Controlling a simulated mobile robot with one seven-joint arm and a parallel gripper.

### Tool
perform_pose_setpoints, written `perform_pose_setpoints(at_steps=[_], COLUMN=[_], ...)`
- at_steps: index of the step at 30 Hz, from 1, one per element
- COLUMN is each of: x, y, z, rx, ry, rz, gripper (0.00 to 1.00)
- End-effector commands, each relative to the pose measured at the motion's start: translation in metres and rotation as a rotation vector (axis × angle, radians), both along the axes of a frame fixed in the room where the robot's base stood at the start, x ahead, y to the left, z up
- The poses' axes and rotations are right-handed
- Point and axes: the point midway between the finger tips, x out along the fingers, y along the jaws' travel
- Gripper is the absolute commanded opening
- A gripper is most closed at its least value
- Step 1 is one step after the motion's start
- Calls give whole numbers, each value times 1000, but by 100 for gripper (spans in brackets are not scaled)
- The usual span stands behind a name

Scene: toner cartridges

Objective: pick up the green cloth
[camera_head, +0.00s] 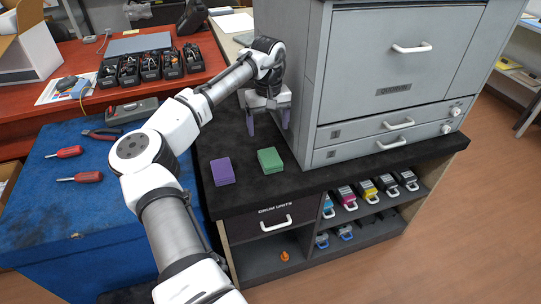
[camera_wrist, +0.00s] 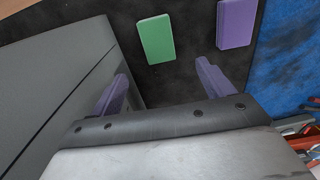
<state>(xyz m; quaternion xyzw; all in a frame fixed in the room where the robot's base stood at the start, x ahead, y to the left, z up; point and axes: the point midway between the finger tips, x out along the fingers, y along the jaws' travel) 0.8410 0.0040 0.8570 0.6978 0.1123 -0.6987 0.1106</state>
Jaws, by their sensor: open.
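The green cloth (camera_head: 270,160) lies as a folded rectangular block on the black counter top, left of the big grey machine. It also shows in the wrist view (camera_wrist: 156,39), beyond my fingertips and between their directions. My gripper (camera_head: 268,120) points down over the counter behind the green cloth, close to the machine's left side. Its two purple fingers show in the wrist view (camera_wrist: 163,80), spread wide and with nothing between them. The gripper is apart from the cloth.
A purple folded cloth (camera_head: 222,171) lies left of the green one. The grey machine (camera_head: 385,85) stands close on the right. A blue-topped bench (camera_head: 75,205) with screwdrivers and pliers is to the left. Colored cartridges (camera_head: 367,191) sit on a shelf below. The counter's front strip is bare.

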Motion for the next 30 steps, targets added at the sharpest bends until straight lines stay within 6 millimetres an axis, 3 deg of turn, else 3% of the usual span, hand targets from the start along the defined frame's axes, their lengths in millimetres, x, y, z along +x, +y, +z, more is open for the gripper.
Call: perform_pose_setpoints(at_steps=[9, 17, 25, 30], x=[-1, -1, -3, -3], y=[-1, -2, -5, -5], z=[-59, -77, -113, -123], rx=[-1, -1, -1, -3], ry=[1, -1, -1, -2], rz=[-1, -2, -2, -2], gripper=[80, 80, 80, 80])
